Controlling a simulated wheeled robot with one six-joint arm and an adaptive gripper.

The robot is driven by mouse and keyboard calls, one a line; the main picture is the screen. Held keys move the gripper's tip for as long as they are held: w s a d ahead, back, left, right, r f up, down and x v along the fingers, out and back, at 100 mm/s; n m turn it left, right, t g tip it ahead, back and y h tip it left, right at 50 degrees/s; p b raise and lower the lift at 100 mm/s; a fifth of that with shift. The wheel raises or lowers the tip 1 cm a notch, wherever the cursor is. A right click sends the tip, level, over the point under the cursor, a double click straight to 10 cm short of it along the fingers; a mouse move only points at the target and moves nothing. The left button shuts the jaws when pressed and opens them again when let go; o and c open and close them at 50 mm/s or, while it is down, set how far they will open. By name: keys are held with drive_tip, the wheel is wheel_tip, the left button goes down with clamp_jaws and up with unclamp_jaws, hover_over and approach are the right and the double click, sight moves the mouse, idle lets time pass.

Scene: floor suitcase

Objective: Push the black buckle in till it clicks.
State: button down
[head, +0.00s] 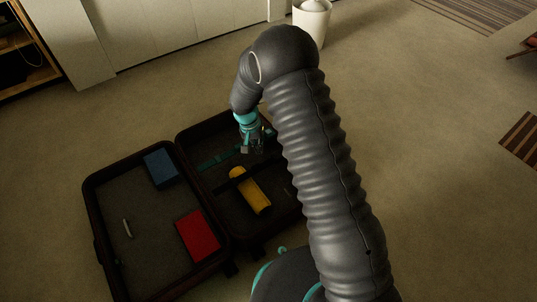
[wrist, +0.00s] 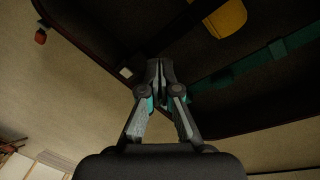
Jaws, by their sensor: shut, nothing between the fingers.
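The open suitcase (head: 92,205) lies on the floor. A dark strap (head: 229,182) runs across its right half, over a yellow item (head: 255,198); the strap also shows in the wrist view (wrist: 185,25). A teal strap (head: 218,160) lies beyond it and shows at the right of the wrist view (wrist: 245,68). I cannot make out the black buckle for certain against the dark lining. My gripper (head: 257,148) is over the far part of the right half. In the wrist view my gripper (wrist: 160,68) has its fingertips together, with nothing between them.
A blue box (head: 160,168), a red box (head: 198,235) and a thin pale object (head: 127,228) lie in the left half. A white bin (head: 312,22) stands at the back. Carpet around the suitcase is clear. My arm hides part of the suitcase's right side.

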sight(273, 157)
drive_tip(key=w+d+f+n, duration=0.1)
drive_tip(key=f+n, duration=0.2)
drive_tip(key=n, duration=0.5)
drive_tip(key=w+d+f+n+t+h, duration=0.1)
drive_tip(key=f+n, duration=0.3)
drive_tip(key=n, duration=0.5)
drive_tip(key=d+f+n+t, duration=0.1)
drive_tip(key=f+n, duration=0.2)
drive_tip(key=n, duration=0.6)
drive_tip(key=shift+w+d+f, duration=0.15)
drive_tip(key=shift+w+d, duration=0.05)
drive_tip(key=shift+w, duration=0.2)
drive_tip(key=shift+d, duration=0.1)
drive_tip(key=shift+w+d, duration=0.55)
drive_tip(key=shift+d, duration=0.2)
